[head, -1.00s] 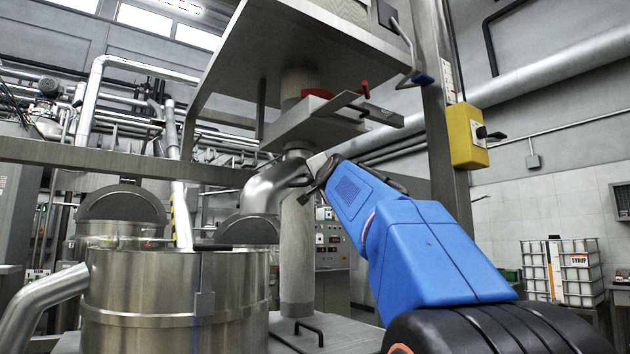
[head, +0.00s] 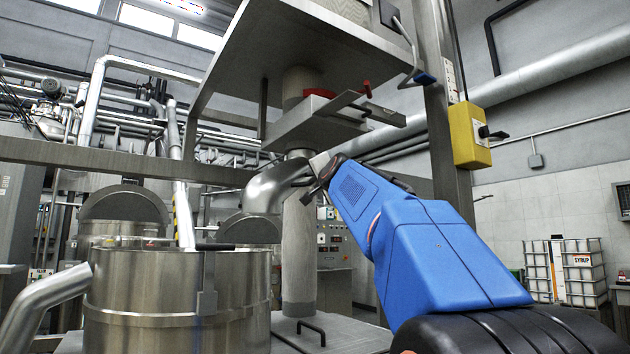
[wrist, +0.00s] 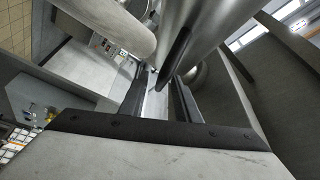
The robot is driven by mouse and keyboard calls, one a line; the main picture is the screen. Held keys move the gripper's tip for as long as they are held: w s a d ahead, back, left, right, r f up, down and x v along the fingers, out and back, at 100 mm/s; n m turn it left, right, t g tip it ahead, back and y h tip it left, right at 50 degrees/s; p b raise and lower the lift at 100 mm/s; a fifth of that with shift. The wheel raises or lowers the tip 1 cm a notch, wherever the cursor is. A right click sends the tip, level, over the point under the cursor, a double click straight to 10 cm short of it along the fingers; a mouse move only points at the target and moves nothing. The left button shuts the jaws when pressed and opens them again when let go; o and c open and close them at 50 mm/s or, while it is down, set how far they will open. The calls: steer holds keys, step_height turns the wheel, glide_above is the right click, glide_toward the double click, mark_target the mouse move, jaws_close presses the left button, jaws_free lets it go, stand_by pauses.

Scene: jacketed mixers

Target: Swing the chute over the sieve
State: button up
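The chute (head: 268,188) is a bent steel pipe under the hopper outlet in the head view. Its mouth points down and left, near the sieve's right rim; whether it overhangs the rim is unclear. The sieve (head: 150,315) appears to be the round steel drum with a band and a side spout at lower left. My gripper (head: 316,185) is at the chute's right side, by its dark handle. In the wrist view, my gripper (wrist: 165,80) has its two dark fingers apart. The handle (wrist: 175,58) runs down toward the gap between the fingertips; contact is unclear.
A grey column (head: 299,250) stands below the chute, right of the drum. A slide gate with a red handle (head: 318,93) sits above it. A steel frame post (head: 440,140) with a yellow switch box (head: 470,136) stands behind my arm. A crossbeam (head: 90,160) spans the left.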

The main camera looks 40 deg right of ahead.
steer(key=v, duration=1.6)
steer(key=shift+s, duration=0.2)
